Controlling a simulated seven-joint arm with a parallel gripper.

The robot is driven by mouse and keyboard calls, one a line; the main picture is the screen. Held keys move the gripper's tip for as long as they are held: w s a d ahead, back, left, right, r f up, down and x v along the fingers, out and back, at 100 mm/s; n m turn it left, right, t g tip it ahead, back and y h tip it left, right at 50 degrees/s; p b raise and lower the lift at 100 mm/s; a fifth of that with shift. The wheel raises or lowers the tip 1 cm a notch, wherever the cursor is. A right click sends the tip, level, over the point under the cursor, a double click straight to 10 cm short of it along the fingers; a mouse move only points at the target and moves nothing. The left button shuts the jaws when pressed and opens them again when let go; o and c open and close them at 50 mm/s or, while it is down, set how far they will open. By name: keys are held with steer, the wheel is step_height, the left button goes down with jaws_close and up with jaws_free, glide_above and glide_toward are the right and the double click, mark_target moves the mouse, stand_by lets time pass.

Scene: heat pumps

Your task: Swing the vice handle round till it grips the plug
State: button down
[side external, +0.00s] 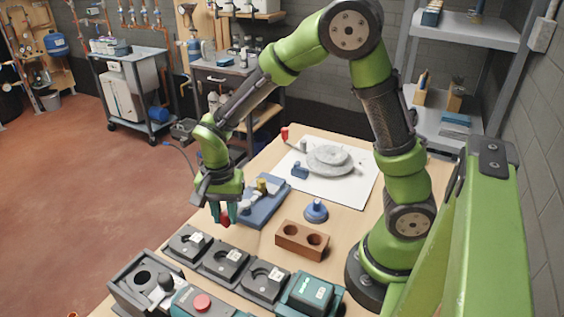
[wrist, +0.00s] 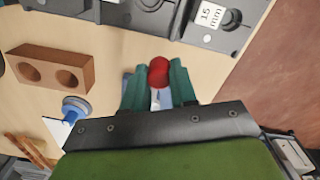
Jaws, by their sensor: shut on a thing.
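The vice (side external: 265,207) is a blue-grey block on the wooden table, with a brass-coloured plug (side external: 262,186) standing at it. How tightly its jaws sit on the plug is too small to tell. My gripper (side external: 225,216) points down at the vice's near left end, its teal fingers shut on the red knob of the vice handle (wrist: 158,71). In the wrist view the knob shows between the two fingertips (wrist: 158,80), with a pale rod below it. The rest of the vice is mostly hidden behind my gripper there.
A brown block with two holes (side external: 302,240) and a blue round-based piece (side external: 316,210) stand right of the vice. A row of dark fixtures (side external: 225,261) lies in front. A white sheet with grey discs (side external: 336,190) lies behind.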

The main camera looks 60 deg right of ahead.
steer(key=shift+w, duration=0.3)
steer(key=c, duration=0.9)
jaws_free()
steer(key=shift+s, duration=0.1)
step_height(320, 180, up, 17)
steer(key=s+d+r+n+t+y, duration=0.1)
steer(key=s+d+n+t+y, duration=0.1)
steer(key=s+n+t, duration=0.5)
steer(key=s+n, duration=0.2)
steer(key=s, duration=0.3)
steer(key=shift+s+d+r, duration=0.15)
steer(key=shift+s+d, duration=0.1)
steer(key=shift+d, duration=0.1)
